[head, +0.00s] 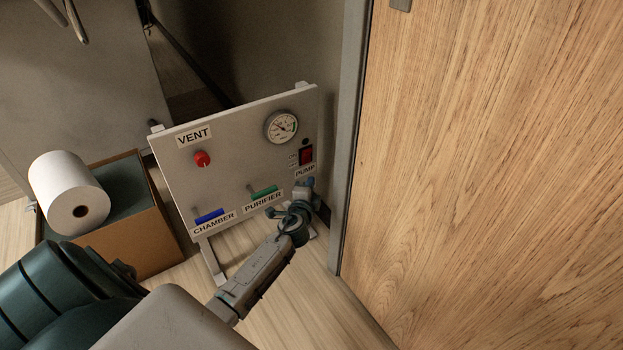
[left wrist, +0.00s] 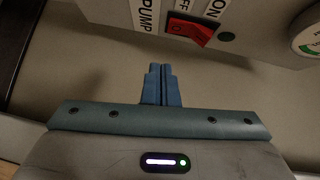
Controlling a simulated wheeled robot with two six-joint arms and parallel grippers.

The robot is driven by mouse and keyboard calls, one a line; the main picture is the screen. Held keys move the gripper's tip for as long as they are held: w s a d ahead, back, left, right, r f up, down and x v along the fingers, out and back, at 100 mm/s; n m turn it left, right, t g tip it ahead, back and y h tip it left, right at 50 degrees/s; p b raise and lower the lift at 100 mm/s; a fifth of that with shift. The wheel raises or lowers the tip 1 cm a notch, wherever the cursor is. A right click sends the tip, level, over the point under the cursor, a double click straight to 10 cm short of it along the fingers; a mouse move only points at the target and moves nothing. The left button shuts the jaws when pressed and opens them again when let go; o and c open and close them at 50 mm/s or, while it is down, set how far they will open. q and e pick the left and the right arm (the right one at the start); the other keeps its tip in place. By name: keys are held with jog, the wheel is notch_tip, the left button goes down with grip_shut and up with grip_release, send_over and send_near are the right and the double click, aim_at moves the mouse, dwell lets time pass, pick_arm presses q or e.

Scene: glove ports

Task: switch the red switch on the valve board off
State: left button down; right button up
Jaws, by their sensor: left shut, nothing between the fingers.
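The valve board (head: 235,150) is a pale tilted panel standing on the wooden surface. The red switch (head: 306,155) is a rocker at its right side, above the PUMP label. In the left wrist view the red switch (left wrist: 190,31) sits at the top, by the OFF and ON labels. Which side of the rocker is pressed is hard to tell. My left gripper (head: 304,184) is just below the PUMP label, its fingers shut and empty. In the left wrist view its fingertips (left wrist: 160,68) point toward the board, below the switch and apart from it. My right gripper is not in view.
The board also carries a gauge (head: 281,127), a red VENT knob (head: 202,159), a blue CHAMBER handle (head: 209,216) and a green PURIFIER handle (head: 263,192). A paper roll (head: 60,185) lies on a box at left. A wooden panel (head: 490,160) fills the right.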

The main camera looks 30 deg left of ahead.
pick_arm(q)
jog(key=v, duration=0.7)
jog(key=shift+f, duration=0.8)
jog(key=shift+d, duration=0.1)
